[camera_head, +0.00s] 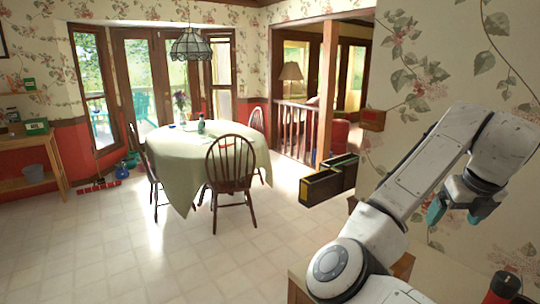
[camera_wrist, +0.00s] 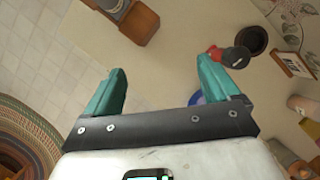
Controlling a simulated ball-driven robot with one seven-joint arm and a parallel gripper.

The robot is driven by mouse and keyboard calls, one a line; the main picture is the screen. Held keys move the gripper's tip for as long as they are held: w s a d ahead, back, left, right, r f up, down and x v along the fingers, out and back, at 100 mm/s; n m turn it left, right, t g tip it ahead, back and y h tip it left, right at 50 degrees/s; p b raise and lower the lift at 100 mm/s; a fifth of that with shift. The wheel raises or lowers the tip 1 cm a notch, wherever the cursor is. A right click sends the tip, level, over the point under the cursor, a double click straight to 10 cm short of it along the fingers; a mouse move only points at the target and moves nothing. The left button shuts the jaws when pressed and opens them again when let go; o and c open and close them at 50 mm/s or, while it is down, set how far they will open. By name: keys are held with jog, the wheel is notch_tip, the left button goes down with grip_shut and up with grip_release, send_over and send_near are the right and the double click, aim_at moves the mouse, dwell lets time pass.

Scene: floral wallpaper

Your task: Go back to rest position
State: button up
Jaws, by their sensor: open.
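My gripper (camera_head: 456,212) is raised at the right of the head view, in front of the floral wallpaper, with its teal fingers pointing down. In the wrist view my gripper (camera_wrist: 162,70) has its two teal fingers wide apart with nothing between them. My white arm bends up from the bottom right and back down to the gripper. Below the fingers in the wrist view is a pale worktop (camera_wrist: 175,60), apart from them. A small blue thing (camera_wrist: 196,98) is partly hidden behind the right finger.
A red and black item (camera_head: 505,287) stands at the bottom right; a dark round dish (camera_wrist: 252,40) lies on the worktop. A dark box (camera_head: 325,186) is at mid-right. A cloth-covered table (camera_head: 185,145) with chairs stands further back. Tiled floor (camera_head: 120,245) is clear at left.

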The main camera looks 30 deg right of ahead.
jog(key=a+f+n+h, duration=0.1)
jog(key=a+f+n, duration=0.5)
jog(key=f+n, duration=0.55)
jog(key=a+f+n+h, duration=0.1)
jog(key=a+f+n, duration=0.65)
jog(key=n, duration=0.65)
jog(key=s+a+f+n+g+y, duration=0.1)
jog(key=s+a+f+n+y, duration=0.1)
jog(key=s+a+f+n, duration=0.5)
jog(key=s+a+f+n+g+y, duration=0.1)
jog(key=s+a+f+n+y, duration=0.2)
jog(key=s+a+f+n, duration=0.4)
jog(key=a+f+n, duration=0.2)
jog(key=a+n, duration=0.1)
jog(key=a, duration=0.2)
jog(key=shift+s+a+f, duration=0.15)
jog(key=shift+s+f, duration=0.05)
jog(key=shift+f, duration=0.2)
